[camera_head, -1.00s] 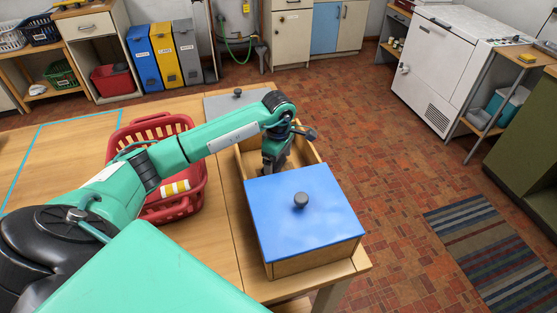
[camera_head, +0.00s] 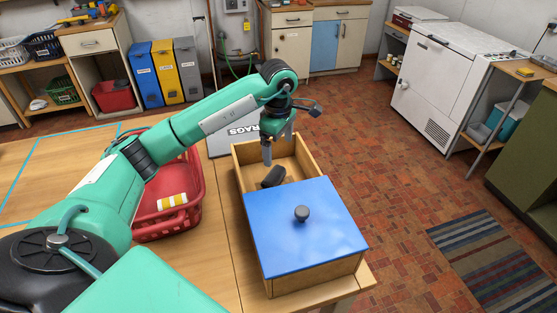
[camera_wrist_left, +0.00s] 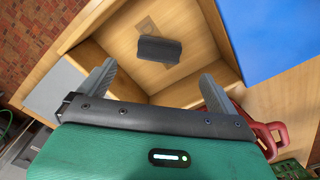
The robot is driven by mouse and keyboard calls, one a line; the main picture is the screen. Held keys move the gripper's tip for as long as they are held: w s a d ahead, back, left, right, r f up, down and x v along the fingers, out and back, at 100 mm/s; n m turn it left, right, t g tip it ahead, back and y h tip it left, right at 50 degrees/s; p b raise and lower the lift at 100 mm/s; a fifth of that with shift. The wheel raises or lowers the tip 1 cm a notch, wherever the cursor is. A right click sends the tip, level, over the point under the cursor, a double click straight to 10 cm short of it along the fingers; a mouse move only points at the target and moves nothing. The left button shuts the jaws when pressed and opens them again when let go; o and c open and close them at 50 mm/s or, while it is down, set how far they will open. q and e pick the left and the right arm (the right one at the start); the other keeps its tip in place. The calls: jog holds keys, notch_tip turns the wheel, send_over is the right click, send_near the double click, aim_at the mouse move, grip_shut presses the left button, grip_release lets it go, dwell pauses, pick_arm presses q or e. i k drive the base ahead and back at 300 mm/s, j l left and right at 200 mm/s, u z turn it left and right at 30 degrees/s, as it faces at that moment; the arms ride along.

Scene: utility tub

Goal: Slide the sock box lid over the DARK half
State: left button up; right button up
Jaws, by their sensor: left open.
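The wooden sock box (camera_head: 315,277) stands at the table's right end. Its blue lid (camera_head: 290,240) with a dark round knob (camera_head: 302,214) covers the near half, and the far half is uncovered. A dark rolled sock (camera_head: 273,177) lies on the floor of the uncovered half; it also shows in the left wrist view (camera_wrist_left: 159,50). My left gripper (camera_head: 279,148) is open and empty above that half, fingers pointing down, apart from the sock. In the wrist view the blue lid (camera_wrist_left: 270,35) is at upper right. My right gripper is not in view.
A red basket (camera_head: 150,225) with a white-and-yellow roll (camera_head: 172,200) stands left of the box, below my left arm. A grey panel marked RAGS (camera_head: 225,145) lies beyond the box. Floor is open to the right of the table.

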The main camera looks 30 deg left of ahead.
aim_at(295, 227)
jog(key=k+l, duration=1.15)
jog(key=k, duration=0.15)
